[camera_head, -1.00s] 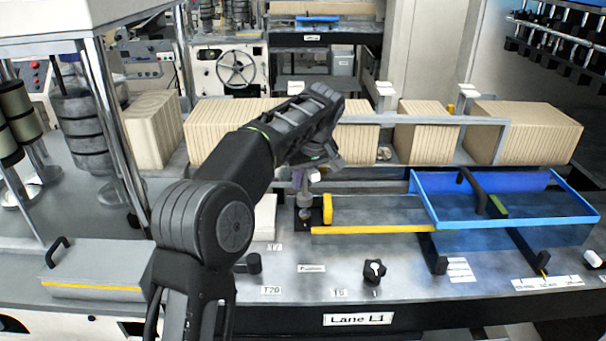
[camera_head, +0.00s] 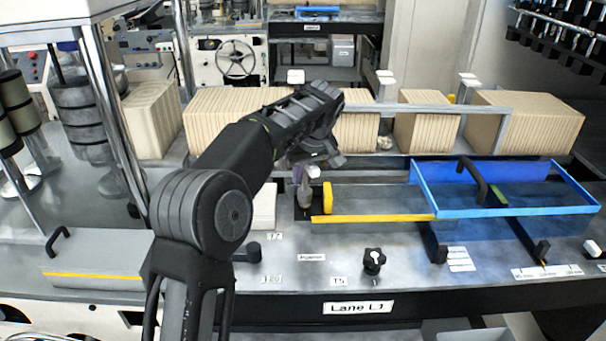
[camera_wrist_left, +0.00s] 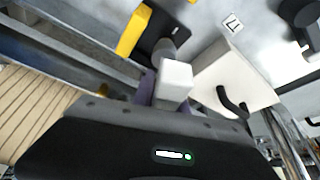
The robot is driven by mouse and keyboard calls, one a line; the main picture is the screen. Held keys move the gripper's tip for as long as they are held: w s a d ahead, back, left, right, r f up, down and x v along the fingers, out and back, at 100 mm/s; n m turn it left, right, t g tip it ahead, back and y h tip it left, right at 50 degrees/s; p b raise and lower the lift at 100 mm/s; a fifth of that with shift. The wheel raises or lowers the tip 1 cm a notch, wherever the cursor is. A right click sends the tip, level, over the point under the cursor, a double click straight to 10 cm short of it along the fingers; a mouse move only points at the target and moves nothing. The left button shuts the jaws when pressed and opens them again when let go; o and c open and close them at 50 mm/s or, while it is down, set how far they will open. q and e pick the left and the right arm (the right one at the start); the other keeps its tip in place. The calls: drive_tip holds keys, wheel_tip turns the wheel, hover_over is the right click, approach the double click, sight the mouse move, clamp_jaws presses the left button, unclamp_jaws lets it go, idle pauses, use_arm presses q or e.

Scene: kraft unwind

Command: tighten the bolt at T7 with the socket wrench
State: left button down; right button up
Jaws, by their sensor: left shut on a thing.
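My left gripper (camera_head: 304,172) is shut on the socket wrench, directly above the dark plate beside the yellow block. The wrench's white square end (camera_wrist_left: 176,78) shows between the purple fingers in the left wrist view, with a grey round shaft (camera_wrist_left: 163,50) beyond it. In the head view the grey lower part of the socket wrench (camera_head: 303,198) points down at the plate. The bolt is hidden under it; I cannot tell whether the socket is seated. The T7 label (camera_head: 275,237) lies in front of a white box; it also shows in the left wrist view (camera_wrist_left: 232,23). My right gripper is out of view.
The yellow block (camera_head: 327,197) stands close to the right of the wrench. A white box (camera_head: 264,208) is close on its left. A blue-framed tray cover (camera_head: 428,201) with a black handle is further right. Cardboard stacks (camera_head: 230,120) stand behind. A black knob (camera_head: 374,260) is in front.

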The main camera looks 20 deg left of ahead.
use_arm(q)
drive_tip(key=shift+f+b, duration=0.45)
drive_tip(key=shift+f, duration=0.2)
idle(1.9)
drive_tip(key=shift+m+t, duration=0.3)
drive_tip(key=shift+m, duration=0.5)
drive_tip(key=shift+w+m+h, duration=0.1)
drive_tip(key=shift+m+h, duration=0.2)
drive_tip(key=shift+d+m+h+b, duration=0.1)
drive_tip(key=shift+m+h+b, duration=0.2)
drive_tip(key=shift+m, duration=0.4)
drive_tip(key=shift+m+t, duration=0.3)
drive_tip(key=shift+m, duration=0.2)
drive_tip(key=shift+d, duration=0.1)
